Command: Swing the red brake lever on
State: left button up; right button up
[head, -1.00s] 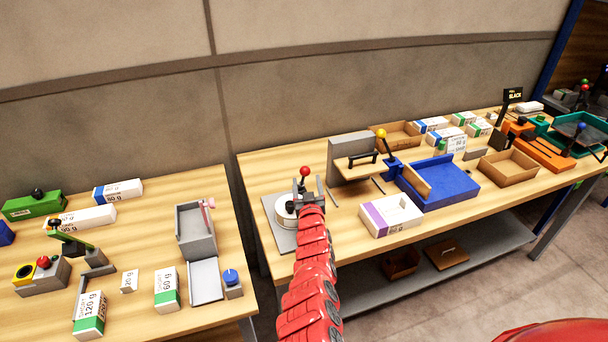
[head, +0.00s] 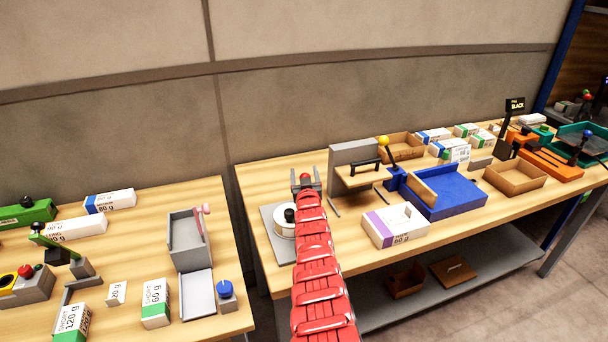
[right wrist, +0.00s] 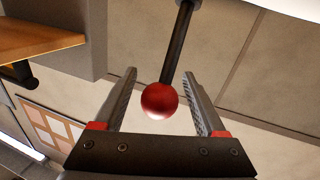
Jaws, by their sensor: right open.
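The red brake lever has a red ball knob (right wrist: 159,101) on a dark rod (right wrist: 177,45). My right gripper (right wrist: 166,92) is open in the right wrist view. The ball sits between its two fingers, with gaps visible on both sides. In the head view the right gripper (head: 306,178) stands over the white round turntable (head: 284,231) area on the middle table, with the red ball (head: 305,180) between the fingertips. The lever's rod and foot are hidden behind my arm there. My left gripper is not in view.
A grey upright stand (head: 352,157) with a wooden shelf is close right of the gripper. A blue tray (head: 450,198) and a white-purple ream box (head: 396,227) lie further right. A grey tray stand (head: 188,240) is on the left table.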

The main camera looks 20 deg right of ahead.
jog(key=shift+w+r, duration=0.15)
grip_shut()
dwell(0.4)
dwell(1.0)
